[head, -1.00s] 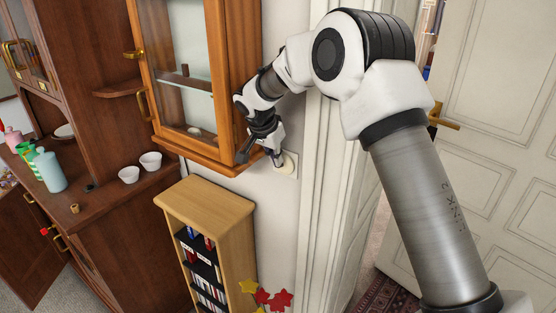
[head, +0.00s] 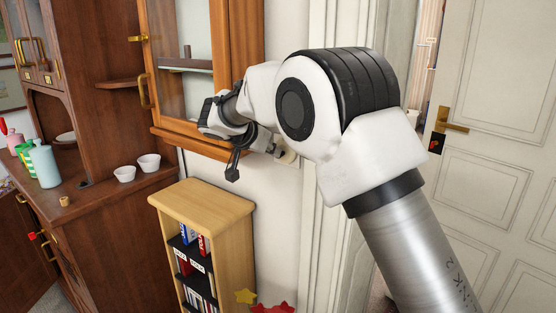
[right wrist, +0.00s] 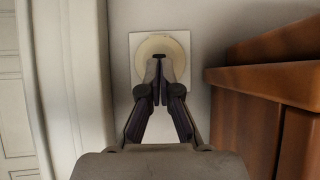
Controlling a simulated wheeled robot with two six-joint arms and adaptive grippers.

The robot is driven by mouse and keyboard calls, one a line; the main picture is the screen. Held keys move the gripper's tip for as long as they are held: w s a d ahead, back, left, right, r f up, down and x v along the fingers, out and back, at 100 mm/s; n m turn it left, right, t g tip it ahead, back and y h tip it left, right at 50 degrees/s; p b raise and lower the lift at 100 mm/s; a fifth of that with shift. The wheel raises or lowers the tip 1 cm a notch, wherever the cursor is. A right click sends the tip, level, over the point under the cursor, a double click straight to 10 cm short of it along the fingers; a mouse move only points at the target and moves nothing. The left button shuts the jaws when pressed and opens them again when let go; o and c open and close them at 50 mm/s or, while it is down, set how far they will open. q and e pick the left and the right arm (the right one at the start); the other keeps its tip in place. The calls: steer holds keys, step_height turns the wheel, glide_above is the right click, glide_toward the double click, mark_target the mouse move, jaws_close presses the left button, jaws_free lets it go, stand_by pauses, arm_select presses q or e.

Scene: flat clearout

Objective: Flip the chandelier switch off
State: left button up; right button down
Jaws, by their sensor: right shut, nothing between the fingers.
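The switch is a round cream disc (right wrist: 150,44) on a pale square wall plate (right wrist: 136,62). In the head view only part of the switch (head: 288,157) shows, beside the gripper and below the wall cabinet. My right gripper (right wrist: 159,62) is shut and empty, with its fingertips in front of the disc's lower middle. The tips hide part of the disc, and I cannot tell whether they touch it. In the head view the right gripper (head: 274,150) reaches the wall at the switch. The chandelier is not in view. My left gripper is not in view.
A wooden glass-door wall cabinet (head: 186,95) hangs close to the gripper; its brown wood (right wrist: 262,85) fills the wrist view's right side. A white door frame (right wrist: 72,80) stands on the other side. Below is a small bookcase (head: 205,205). A white door (head: 490,140) is at right.

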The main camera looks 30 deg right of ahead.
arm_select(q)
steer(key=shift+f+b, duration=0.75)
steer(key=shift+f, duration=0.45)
arm_select(e)
steer(key=shift+s+r+h, duration=0.1)
steer(key=shift+r+h, duration=0.2)
steer(key=shift+r, duration=0.35)
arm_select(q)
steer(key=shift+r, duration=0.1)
arm_select(e)
steer(key=shift+r, duration=0.1)
